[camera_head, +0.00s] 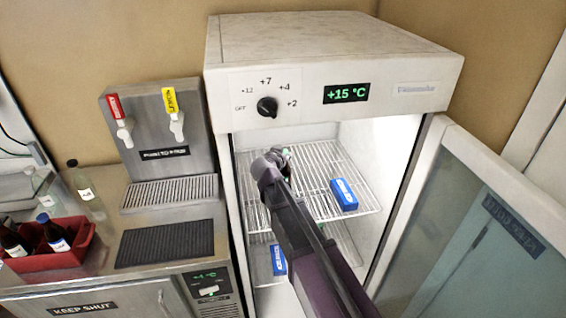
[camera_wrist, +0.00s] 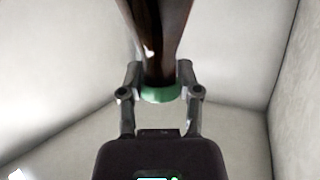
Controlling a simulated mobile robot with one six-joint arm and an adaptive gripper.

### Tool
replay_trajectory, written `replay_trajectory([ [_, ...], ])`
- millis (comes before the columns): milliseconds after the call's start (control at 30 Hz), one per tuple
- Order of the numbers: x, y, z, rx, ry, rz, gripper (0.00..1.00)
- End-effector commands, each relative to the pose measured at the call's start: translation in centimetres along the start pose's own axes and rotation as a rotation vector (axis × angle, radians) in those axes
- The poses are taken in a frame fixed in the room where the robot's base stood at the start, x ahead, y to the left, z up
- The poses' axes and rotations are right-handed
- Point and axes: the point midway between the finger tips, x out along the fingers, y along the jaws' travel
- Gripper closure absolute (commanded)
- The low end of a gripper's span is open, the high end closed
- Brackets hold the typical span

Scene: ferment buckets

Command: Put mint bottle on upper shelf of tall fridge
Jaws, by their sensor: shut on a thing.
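The tall fridge (camera_head: 330,40) stands in the middle of the head view with its glass door (camera_head: 470,230) swung open to the right. Its wire upper shelf (camera_head: 322,163) holds a blue box (camera_head: 344,194) on the right. My gripper (camera_head: 277,160) is inside the fridge over the left part of that shelf. In the wrist view my gripper (camera_wrist: 158,78) is shut on a dark brown bottle (camera_wrist: 162,35) with a mint-green band (camera_wrist: 158,95). The bottle is almost fully hidden in the head view, so I cannot tell whether its base touches the shelf.
Another blue box (camera_head: 278,260) lies lower in the fridge. At left, the steel counter carries a tap dispenser (camera_head: 160,120), a clear bottle (camera_head: 82,180) and a red crate (camera_head: 70,262) of brown bottles. The shelf is bare between my gripper and the upper blue box.

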Motion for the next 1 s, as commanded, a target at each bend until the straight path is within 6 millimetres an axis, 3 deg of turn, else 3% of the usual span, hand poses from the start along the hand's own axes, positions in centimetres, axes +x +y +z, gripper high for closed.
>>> replay_trajectory([
  [300,0.7,-0.3,2.1,-0.002,0.001,-0.004,1.0],
  [900,0.8,-0.4,2.6,-0.003,0.001,-0.006,1.0],
  [933,0.8,-0.4,2.5,-0.002,0.0,-0.005,0.5],
  [1000,0.8,-0.4,2.5,-0.002,0.0,-0.005,0.29],
])
